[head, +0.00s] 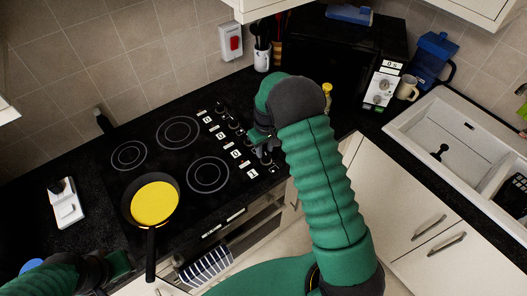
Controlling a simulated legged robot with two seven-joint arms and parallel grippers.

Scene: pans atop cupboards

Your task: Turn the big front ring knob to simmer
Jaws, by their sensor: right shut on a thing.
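The black hob (160,165) carries a column of small dark knobs (233,123) with white labels along its right side. My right gripper (265,153) reaches down to the front end of this column and is shut on a knob there. The fingers and my arm hide most of that knob, so its setting cannot be read. A large bare ring (207,175) lies at the front right of the hob. My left gripper (118,267) is low at the left, dark and partly cut off, and its fingers cannot be made out.
A pan (175,214) with a yellow inside stands on the front left ring, its handle pointing toward me. A striped towel (208,264) hangs below the counter front. A mug (407,88), a blue jug (433,57) and a white sink (440,112) are at the right.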

